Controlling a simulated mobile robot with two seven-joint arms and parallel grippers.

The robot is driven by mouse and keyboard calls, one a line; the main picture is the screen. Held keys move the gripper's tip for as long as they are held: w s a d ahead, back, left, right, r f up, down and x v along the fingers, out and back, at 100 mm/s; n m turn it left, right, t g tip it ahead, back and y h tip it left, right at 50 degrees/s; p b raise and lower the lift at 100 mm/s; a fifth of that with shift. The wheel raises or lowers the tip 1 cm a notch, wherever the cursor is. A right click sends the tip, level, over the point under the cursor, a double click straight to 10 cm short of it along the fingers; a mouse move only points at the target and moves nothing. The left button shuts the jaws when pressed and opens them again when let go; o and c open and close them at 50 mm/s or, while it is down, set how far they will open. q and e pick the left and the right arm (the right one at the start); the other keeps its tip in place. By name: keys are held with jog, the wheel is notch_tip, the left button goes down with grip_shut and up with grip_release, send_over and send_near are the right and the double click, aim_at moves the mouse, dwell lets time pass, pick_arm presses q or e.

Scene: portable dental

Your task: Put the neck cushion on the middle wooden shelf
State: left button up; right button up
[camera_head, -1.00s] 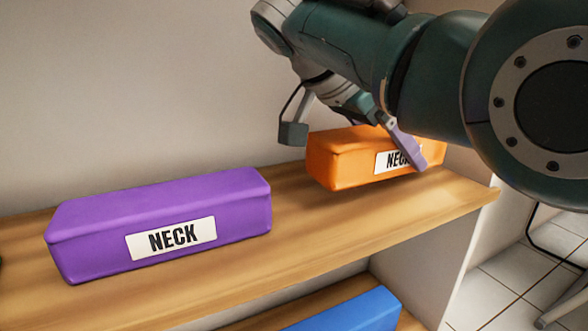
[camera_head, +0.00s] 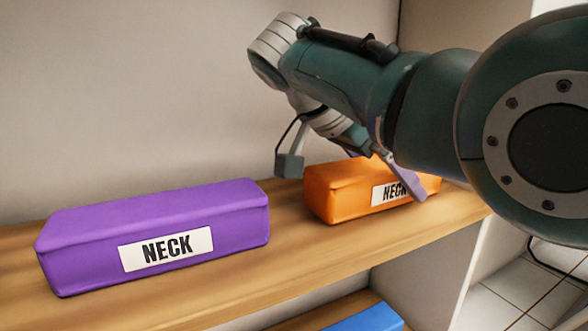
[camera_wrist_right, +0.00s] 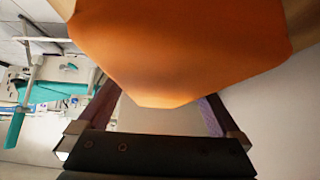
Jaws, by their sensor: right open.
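An orange cushion labelled NECK (camera_head: 345,195) is at the right end of the wooden shelf (camera_head: 300,258), on or just above its surface. My right gripper (camera_head: 347,176) is open at this cushion, one finger at its far left, the purple-padded finger in front of its label. In the right wrist view the orange cushion (camera_wrist_right: 175,50) fills the space beyond the open fingers; whether they touch it is unclear. A purple cushion (camera_head: 90,245), also labelled NECK, lies on the same shelf at the left. My left gripper is out of view.
A blue cushion (camera_head: 370,320) sits on a lower shelf, mostly cut off by the frame. The plain wall (camera_head: 140,100) stands behind the shelf. Bare shelf lies between the purple and orange cushions. Tiled floor (camera_head: 515,285) shows at the right, past the shelf's end.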

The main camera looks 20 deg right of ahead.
aim_at(338, 170)
jog(key=p+v, duration=0.3)
jog(key=v, duration=0.7)
jog(key=shift+a+r, duration=0.1)
jog(key=shift+r, duration=0.1)
jog(key=shift+a+r+p, duration=0.3)
jog(key=shift+a+r, duration=0.1)
jog(key=shift+a, duration=0.05)
